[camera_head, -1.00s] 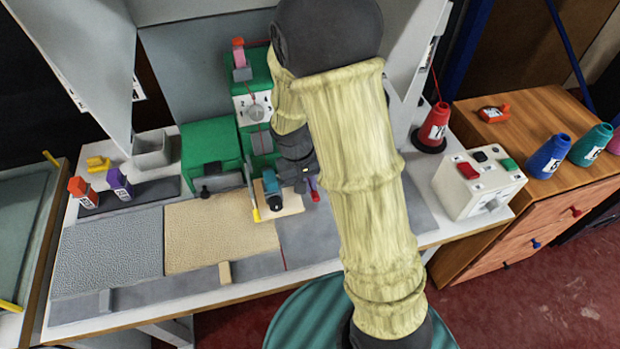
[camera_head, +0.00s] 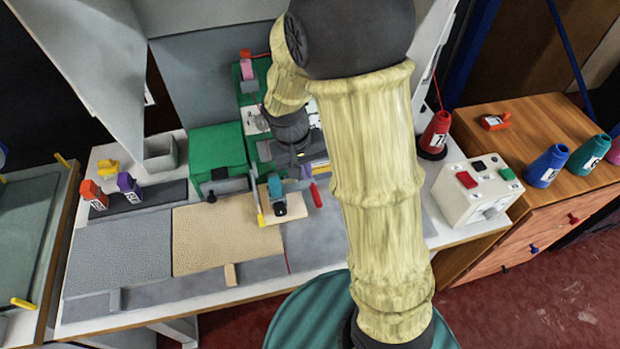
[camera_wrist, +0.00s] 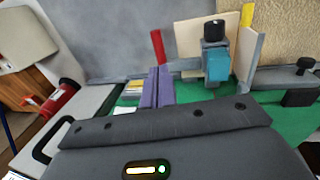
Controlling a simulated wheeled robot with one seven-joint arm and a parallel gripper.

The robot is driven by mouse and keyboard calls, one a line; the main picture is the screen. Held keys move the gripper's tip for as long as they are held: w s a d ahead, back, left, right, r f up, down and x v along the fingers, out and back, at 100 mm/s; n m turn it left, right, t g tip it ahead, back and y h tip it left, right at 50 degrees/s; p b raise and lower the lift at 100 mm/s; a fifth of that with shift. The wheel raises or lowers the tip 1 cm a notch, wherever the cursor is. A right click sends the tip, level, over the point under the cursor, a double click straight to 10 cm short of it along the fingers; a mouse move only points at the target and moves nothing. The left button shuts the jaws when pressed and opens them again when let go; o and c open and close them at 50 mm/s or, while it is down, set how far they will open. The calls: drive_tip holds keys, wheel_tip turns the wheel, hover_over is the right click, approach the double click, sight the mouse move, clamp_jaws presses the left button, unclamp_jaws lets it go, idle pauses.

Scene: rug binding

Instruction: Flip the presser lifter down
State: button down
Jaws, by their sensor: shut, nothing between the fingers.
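The lever with the red handle (camera_head: 316,195), which looks like the presser lifter, is beside the green sewing machine's (camera_head: 218,153) head. Its red end points toward the front of the table; I cannot tell its exact tilt. In the wrist view the red handle (camera_wrist: 158,47) stands just beyond my fingertips. My gripper (camera_wrist: 159,70) has purple fingers, shut together and empty, near the lever; contact is unclear. In the head view my wrist partly hides the gripper and machine head. A teal block (camera_wrist: 216,62) with a black knob is right of the lever in the wrist view.
A tan mat (camera_head: 225,238) and a grey mat (camera_head: 120,252) lie on the table's left. A white control box (camera_head: 478,195) and red cone (camera_head: 434,132) stand right of my arm. A yellow upright (camera_wrist: 246,14) is near the teal block.

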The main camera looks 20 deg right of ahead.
drive_tip(key=r, duration=0.2)
drive_tip(key=a+r, duration=0.1)
drive_tip(key=r, duration=0.2)
drive_tip(key=shift+r, duration=0.15)
drive_tip(key=s+d+r+t+y+p, duration=0.2)
drive_tip(key=s+r+p, duration=0.3)
drive_tip(key=s, duration=0.3)
drive_tip(key=shift+s+d+t+p, duration=0.3)
drive_tip(key=shift+s+d+p, duration=0.1)
drive_tip(key=shift+d+p, duration=0.45)
drive_tip(key=shift+d+r, duration=0.1)
